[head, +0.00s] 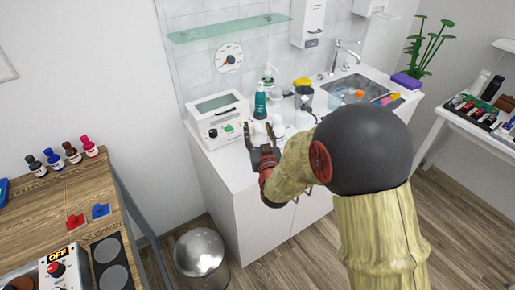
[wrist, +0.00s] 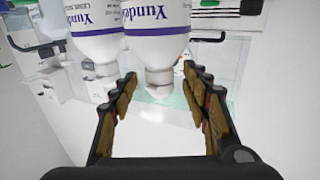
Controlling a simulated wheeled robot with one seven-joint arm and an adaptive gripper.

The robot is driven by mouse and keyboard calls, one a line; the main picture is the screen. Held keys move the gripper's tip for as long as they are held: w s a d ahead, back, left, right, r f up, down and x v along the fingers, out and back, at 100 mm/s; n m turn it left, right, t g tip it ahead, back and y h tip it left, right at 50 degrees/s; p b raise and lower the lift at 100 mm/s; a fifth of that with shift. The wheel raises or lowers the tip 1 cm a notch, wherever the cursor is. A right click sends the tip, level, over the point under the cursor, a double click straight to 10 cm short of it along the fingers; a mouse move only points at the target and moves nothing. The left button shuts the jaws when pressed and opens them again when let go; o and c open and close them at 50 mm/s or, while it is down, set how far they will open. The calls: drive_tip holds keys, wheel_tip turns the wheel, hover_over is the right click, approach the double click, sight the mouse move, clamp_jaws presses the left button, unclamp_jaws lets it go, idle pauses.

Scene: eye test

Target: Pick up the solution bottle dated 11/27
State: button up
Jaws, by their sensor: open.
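Two white bottles with purple bands and "Yunde" lettering show in the wrist view, a left one (wrist: 95,30) and a right one (wrist: 157,30). Their narrow ends point down in the picture, and the top edge cuts them off. No date is readable on either. My gripper (wrist: 160,78) is open and empty, with the right bottle's narrow end near the gap between its fingertips; I cannot tell the distance. In the head view my gripper (head: 260,135) is over the counter's front edge, close to small white bottles (head: 278,125) partly hidden by my arm.
On the white counter (head: 228,170), a white device (head: 218,118) stands left of a teal bottle (head: 260,103). A yellow-and-black container (head: 303,90) and sink (head: 355,86) are further right. A metal bin (head: 200,252) stands in front. A wooden table (head: 90,195) is at left.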

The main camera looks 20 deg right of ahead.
drive_tip(key=shift+w+f, duration=0.1)
drive_tip(key=shift+w, duration=0.6)
drive_tip(key=shift+c, duration=0.8)
drive_tip(key=shift+s, duration=0.1)
clamp_jaws()
